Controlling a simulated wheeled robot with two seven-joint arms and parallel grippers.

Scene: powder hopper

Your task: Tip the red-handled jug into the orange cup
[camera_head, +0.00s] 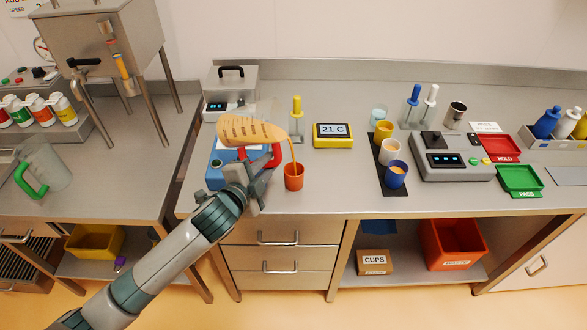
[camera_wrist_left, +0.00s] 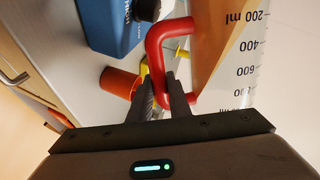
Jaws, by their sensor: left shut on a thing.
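The red-handled jug (camera_head: 243,130) is clear, tipped onto its side above the bench, and holds tan-orange contents. My left gripper (camera_head: 262,172) is shut on its red handle (camera_head: 275,155). A thin tan-orange stream (camera_head: 294,156) runs from the jug's right end down to the orange cup (camera_head: 293,177), which stands upright near the bench's front edge. In the left wrist view the jug's marked wall (camera_wrist_left: 240,60) fills the right, the fingers (camera_wrist_left: 163,88) are at the red handle (camera_wrist_left: 156,42), and the orange cup (camera_wrist_left: 118,82) is beyond them. The cup's inside is hidden.
A blue device (camera_head: 220,178) sits behind my left gripper. A yellow display (camera_head: 333,135) and a yellow-topped stand (camera_head: 297,118) are behind the cup. Several small cups stand on a dark mat (camera_head: 397,188) to the right. A green-handled jug (camera_head: 45,168) stands far left.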

